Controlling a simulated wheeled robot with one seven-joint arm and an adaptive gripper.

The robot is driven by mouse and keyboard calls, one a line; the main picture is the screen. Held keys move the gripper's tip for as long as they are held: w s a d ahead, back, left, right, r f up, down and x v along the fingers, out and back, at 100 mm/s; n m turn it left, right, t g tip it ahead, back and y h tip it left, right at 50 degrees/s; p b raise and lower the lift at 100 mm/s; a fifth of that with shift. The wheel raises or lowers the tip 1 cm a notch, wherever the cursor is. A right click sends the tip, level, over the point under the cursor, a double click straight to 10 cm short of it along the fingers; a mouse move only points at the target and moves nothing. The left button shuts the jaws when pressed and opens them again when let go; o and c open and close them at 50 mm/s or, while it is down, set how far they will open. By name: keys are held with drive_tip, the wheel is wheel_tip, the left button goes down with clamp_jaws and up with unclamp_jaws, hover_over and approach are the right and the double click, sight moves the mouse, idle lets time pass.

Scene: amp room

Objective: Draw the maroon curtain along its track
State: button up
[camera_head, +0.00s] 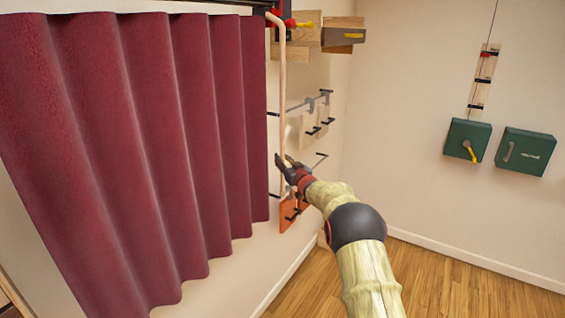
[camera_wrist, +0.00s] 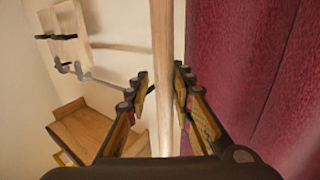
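The maroon curtain (camera_head: 130,140) hangs in folds from a dark track (camera_head: 225,3) at the top left, its right edge near the pale wooden pull rod. The rod (camera_head: 282,100) hangs from the track's right end, just right of the curtain. My gripper (camera_head: 284,165) is at the rod's lower part. In the wrist view the rod (camera_wrist: 162,60) runs between my two fingertips (camera_wrist: 162,85), with narrow gaps on both sides; the fingers look open around it. The curtain (camera_wrist: 235,60) fills the right of that view.
Wall racks with hooks and rails (camera_head: 310,110) sit behind the rod, with wooden blocks (camera_head: 300,35) above and an orange panel (camera_head: 290,213) below. Two green boxes (camera_head: 467,140) (camera_head: 525,151) are on the right wall. The wooden floor (camera_head: 440,280) at lower right is clear.

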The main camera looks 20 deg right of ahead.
drive_tip(key=shift+o, duration=1.3)
drive_tip(key=shift+f, duration=0.1)
drive_tip(key=shift+s, duration=0.15)
drive_tip(key=s, duration=1.1)
drive_tip(key=shift+s+d, duration=0.2)
drive_tip(key=shift+s, duration=0.2)
